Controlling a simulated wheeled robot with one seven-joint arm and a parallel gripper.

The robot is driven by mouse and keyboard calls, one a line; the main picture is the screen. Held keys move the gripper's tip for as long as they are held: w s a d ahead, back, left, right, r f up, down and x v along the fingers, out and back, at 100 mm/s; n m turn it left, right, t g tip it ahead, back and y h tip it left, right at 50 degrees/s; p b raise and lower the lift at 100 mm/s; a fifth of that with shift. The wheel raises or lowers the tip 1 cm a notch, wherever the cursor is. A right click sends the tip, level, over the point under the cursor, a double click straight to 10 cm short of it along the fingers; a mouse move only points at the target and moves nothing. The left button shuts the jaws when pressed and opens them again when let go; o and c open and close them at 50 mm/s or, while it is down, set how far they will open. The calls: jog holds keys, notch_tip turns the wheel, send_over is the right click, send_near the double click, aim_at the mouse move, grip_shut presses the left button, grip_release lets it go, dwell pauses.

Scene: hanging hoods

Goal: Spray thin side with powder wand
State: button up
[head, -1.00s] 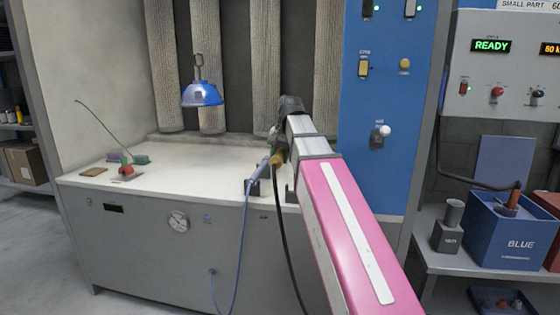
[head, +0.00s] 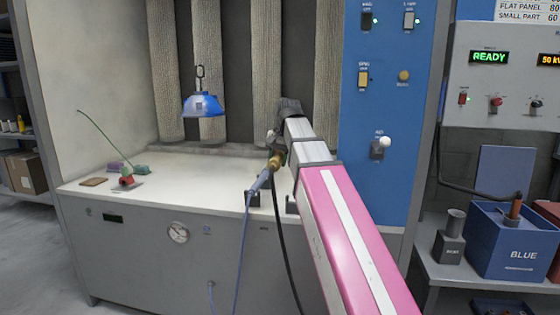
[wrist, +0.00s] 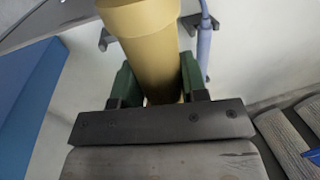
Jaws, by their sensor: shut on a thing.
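The hood (head: 203,106) hangs from a hook in the booth in the head view. Its visible side is blue, with paler and darker patches; its far side is hidden. My gripper (wrist: 160,85) is shut on the tan body of the powder wand (wrist: 150,45), between green finger pads. In the head view the wand (head: 276,161) shows at the end of my arm, right of the hood and apart from it, above the booth's front edge. The wand's tip is hard to make out.
Black brackets (head: 252,198) stand at the booth's front edge below the wand. A small red clamp with a green wire (head: 127,180) sits on the white booth floor (head: 190,185) at left. A control panel (head: 490,90) reads READY. A blue bin (head: 510,245) stands at right.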

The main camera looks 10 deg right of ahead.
jog(key=s+a+r+t+y, duration=0.1)
jog(key=a+r, duration=0.2)
jog(key=a, duration=2.4)
jog(key=s+a+r, duration=0.1)
jog(key=s+a, duration=0.3)
jog(key=a, duration=0.4)
jog(key=s+a+r+t, duration=0.1)
jog(key=s+a, duration=0.2)
jog(key=a, duration=0.5)
jog(key=s+a+r, duration=0.1)
jog(key=s+a, duration=0.3)
jog(key=a, duration=0.4)
jog(key=w+d+r, duration=0.1)
jog(key=w+d, duration=0.1)
jog(key=w, duration=0.7)
jog(key=shift+d+r+y, duration=0.35)
jog(key=shift+y, duration=0.05)
jog(key=shift+r, duration=0.1)
jog(key=s+a+r, duration=0.2)
jog(key=s+a, duration=0.1)
jog(key=s, duration=0.6)
jog(key=shift+s+r, duration=0.35)
jog(key=shift+r, duration=0.05)
jog(key=s+a+f, duration=0.2)
jog(key=s+f, duration=0.1)
jog(key=s, duration=0.4)
jog(key=shift+s+a, duration=0.25)
jog(key=shift+a, duration=0.05)
